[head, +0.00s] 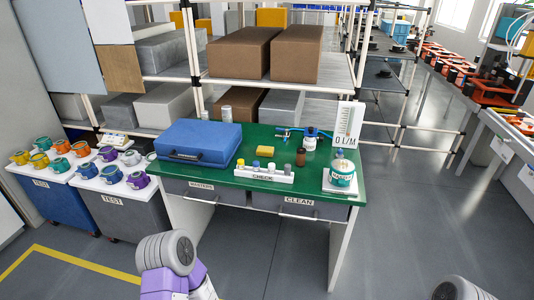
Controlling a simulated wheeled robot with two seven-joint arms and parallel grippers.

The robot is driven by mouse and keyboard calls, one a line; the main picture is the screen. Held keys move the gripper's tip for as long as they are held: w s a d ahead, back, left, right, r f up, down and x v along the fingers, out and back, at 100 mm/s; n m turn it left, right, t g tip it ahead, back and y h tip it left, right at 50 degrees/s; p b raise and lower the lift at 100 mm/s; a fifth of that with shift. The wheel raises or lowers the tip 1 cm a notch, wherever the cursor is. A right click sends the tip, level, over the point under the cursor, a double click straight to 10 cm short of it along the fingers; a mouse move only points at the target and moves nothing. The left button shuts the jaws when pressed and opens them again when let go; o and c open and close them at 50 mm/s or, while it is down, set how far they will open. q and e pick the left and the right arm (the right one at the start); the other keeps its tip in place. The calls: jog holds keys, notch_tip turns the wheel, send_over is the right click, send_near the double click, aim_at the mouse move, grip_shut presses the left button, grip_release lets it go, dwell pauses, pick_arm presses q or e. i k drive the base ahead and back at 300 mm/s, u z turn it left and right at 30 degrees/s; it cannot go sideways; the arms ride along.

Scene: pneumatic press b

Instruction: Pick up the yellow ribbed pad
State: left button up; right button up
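A small yellow pad (265,151) lies flat on the green tabletop (228,174), just behind the white rack marked CHECK. It is too small to make out ribs on it. My two grippers are not in view. Only a grey and purple part of one of my arms shows at the bottom left of centre, and a grey part of another at the bottom right. Both are in front of the table and well apart from the pad.
A blue case (199,143) lies left of the pad. The white CHECK rack (264,173) with several small bottles stands in front of it. A tub (341,175), a brown bottle (301,157) and a blue tool (300,132) are to the right. Two drawers face the front.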

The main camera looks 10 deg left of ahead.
aim_at(263, 151)
jog(key=u, duration=2)
jog(key=i, duration=3.2)
jog(key=z, duration=2.9)
